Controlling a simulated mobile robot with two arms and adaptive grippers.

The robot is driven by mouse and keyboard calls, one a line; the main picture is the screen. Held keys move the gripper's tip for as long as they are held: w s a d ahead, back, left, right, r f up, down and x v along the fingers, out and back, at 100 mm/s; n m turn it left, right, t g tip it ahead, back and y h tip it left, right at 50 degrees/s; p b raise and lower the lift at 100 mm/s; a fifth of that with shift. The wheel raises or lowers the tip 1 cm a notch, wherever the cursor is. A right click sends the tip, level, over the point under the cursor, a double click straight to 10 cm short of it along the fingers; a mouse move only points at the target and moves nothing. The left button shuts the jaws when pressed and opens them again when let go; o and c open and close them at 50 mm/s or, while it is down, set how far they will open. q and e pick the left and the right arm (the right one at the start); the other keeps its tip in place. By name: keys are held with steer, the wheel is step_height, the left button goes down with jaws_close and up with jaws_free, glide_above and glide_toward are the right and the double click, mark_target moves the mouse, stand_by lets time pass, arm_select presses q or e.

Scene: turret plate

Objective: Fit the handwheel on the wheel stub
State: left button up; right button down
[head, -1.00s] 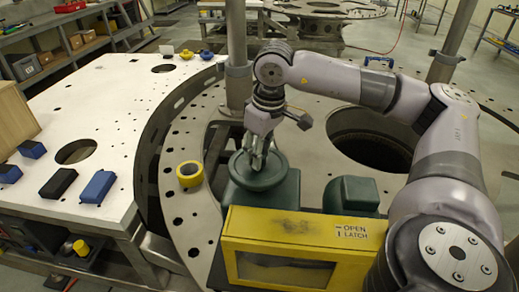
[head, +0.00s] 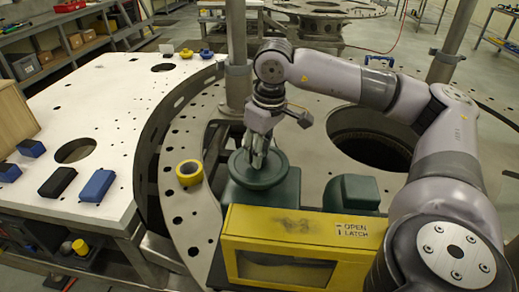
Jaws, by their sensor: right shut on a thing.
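The handwheel (head: 243,178) is a dark green disc with a raised rim. It sits at the top of a dark green housing (head: 282,197), behind a yellow box. My right gripper (head: 258,160) points down at the middle of the wheel, its fingers closed on it at the hub. The wheel stub is hidden under the wheel, so I cannot tell how far the wheel is seated on it. My left gripper is not in view.
A yellow box (head: 290,228) marked OPEN LATCH stands in front. A yellow ring (head: 190,172) lies on the turret plate (head: 182,215). A large round hole (head: 372,135) is at right. Blue and black blocks (head: 58,182) lie on the left table (head: 110,130).

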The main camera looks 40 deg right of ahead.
mark_target(265, 166)
stand_by(0.7)
steer(key=shift+f+b, duration=0.5)
steer(key=shift+b, duration=0.25)
steer(key=c, duration=1.5)
jaws_free()
steer(key=shift+o, duration=0.2)
step_height(265, 166, up, 11)
steer(key=s+p, duration=0.1)
steer(key=p, duration=0.5)
steer(key=shift+s+p, duration=0.35)
steer(key=shift+s, duration=0.05)
steer(key=shift+d+f, duration=0.1)
